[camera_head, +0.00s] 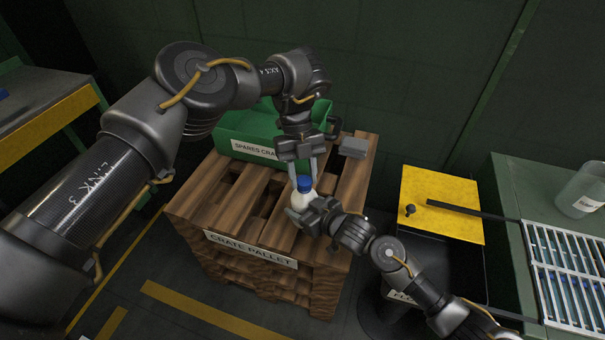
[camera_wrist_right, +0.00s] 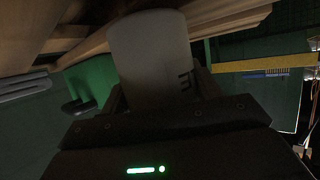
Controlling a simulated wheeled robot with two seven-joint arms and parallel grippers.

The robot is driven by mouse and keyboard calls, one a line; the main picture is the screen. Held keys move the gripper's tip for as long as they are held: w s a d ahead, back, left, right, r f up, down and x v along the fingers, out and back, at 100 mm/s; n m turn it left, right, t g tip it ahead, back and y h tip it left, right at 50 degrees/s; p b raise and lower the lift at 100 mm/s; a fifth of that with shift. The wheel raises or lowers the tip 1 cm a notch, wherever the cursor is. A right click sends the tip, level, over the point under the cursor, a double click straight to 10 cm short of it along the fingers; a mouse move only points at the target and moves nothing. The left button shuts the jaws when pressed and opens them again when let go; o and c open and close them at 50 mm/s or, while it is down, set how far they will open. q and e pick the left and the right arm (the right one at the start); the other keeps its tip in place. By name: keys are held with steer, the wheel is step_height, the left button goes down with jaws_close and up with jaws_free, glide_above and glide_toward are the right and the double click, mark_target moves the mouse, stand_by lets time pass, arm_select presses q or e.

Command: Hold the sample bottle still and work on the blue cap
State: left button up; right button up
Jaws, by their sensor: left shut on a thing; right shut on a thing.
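The sample bottle (camera_head: 301,201) is white with a blue cap (camera_head: 304,184) and stands upright at the front of the crate pallet. My left gripper (camera_head: 304,177) comes down from above with its two fingers on either side of the blue cap, shut on it. My right gripper (camera_head: 303,212) reaches in from the right and is shut on the bottle's body. In the right wrist view, the pale bottle (camera_wrist_right: 152,60) sits between the jaws with part of a dark letter marking. The cap does not show there, and the bottle's lower part is hidden in the head view.
The wooden crate pallet (camera_head: 198,208) bears a green spares crate (camera_head: 232,131) at the back and a grey block (camera_head: 354,147) at back right. A yellow-topped stand (camera_head: 444,192) with a dark lever is at right. A green bench (camera_head: 510,205) holds a rack and a clear beaker (camera_head: 583,190).

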arm_select(q)
steer(key=shift+s+a, duration=0.1)
steer(key=o, duration=1)
steer(key=v, duration=0.7)
steer(key=shift+r, duration=0.15)
steer(key=shift+c, duration=0.3)
